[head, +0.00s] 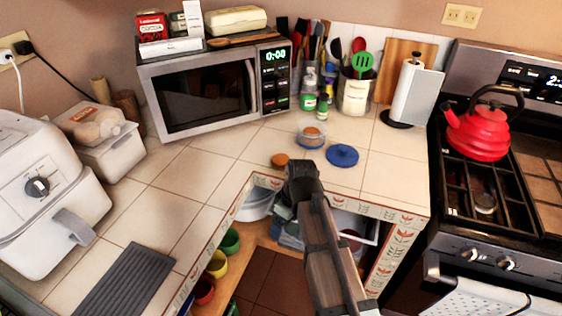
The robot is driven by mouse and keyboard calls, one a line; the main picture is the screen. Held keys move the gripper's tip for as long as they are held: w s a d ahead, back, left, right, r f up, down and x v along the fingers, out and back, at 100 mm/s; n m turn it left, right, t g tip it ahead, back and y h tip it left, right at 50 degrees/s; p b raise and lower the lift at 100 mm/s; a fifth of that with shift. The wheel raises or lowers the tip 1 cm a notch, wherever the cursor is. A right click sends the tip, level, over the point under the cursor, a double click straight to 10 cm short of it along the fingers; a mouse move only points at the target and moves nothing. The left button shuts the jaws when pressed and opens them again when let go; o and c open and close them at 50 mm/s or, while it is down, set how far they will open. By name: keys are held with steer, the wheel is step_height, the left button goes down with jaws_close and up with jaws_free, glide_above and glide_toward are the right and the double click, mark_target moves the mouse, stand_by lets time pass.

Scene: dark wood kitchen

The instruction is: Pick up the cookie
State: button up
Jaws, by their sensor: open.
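A small round brown cookie (280,160) lies flat on the tiled counter near its inner front edge. My gripper (299,168) is just to the right of the cookie in the picture and appears apart from it. It is open; its fingers are small and dark, and nothing shows between them. A small clear container (311,141) with something round and brown inside stands behind the gripper. A round blue lid (342,155) lies on the counter to the right.
A microwave (205,92) stands behind and to the left. Bottles (309,97) and a utensil crock (354,95) stand at the back. A paper towel holder (414,92) and red kettle (481,130) are right. Counter tiles (215,165) left of the cookie are clear.

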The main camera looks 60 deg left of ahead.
steer(key=a+r+m+y, duration=0.2)
steer(key=a+r, duration=0.5)
steer(key=r, duration=0.3)
steer(key=m+t+y, duration=0.2)
steer(key=m, duration=0.2)
glide_toward(281, 159)
steer(key=shift+x, duration=4.3)
steer(key=shift+c, duration=0.5)
steer(key=c, duration=1)
